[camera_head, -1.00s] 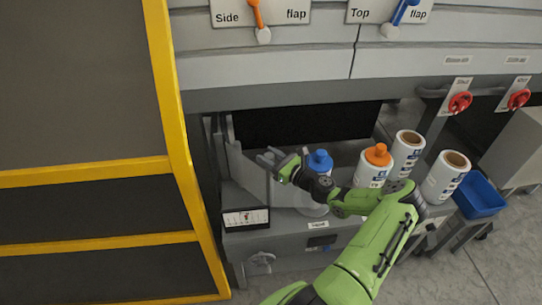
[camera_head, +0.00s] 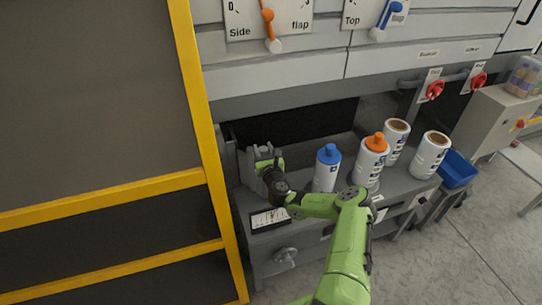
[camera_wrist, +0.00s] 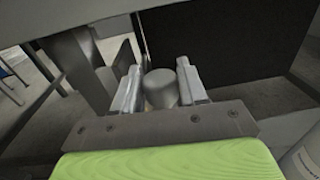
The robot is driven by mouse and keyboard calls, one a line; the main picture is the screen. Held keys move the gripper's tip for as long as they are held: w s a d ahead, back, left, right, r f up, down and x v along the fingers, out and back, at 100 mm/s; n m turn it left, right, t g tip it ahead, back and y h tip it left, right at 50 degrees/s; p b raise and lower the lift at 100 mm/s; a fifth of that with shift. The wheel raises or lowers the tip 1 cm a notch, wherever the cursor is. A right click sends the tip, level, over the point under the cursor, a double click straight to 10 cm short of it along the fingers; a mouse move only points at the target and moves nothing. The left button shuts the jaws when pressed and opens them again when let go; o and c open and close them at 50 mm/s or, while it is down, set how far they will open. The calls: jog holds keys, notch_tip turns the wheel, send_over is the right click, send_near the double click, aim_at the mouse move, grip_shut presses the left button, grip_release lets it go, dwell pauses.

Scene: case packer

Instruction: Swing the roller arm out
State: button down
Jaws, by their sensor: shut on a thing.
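My gripper (camera_head: 264,156) is at the left end of the grey bench, by the recess in the machine. In the wrist view my gripper (camera_wrist: 160,90) has its fingers on either side of a grey rounded knob (camera_wrist: 161,88), which I take to be the roller arm's handle. The grey roller arm (camera_wrist: 78,62) seems to be the slanted bar at the upper left of that view. In the head view my gripper and wrist hide most of it, so how far it is swung cannot be told.
A blue-capped bottle (camera_head: 327,168), an orange-capped bottle (camera_head: 371,160) and two white rolls (camera_head: 430,154) stand right of my gripper on the bench. A yellow guard frame (camera_head: 205,150) stands close on the left. A label plate (camera_head: 270,219) lies in front.

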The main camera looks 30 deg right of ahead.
jog(key=shift+w+a+r+m+g+h, duration=0.15)
jog(key=shift+w+m+g+h, duration=0.25)
jog(key=shift+w+m+h, duration=0.5)
jog(key=shift+s, duration=0.15)
jog(key=c, duration=0.8)
grip_release()
jog(key=shift+o, duration=0.3)
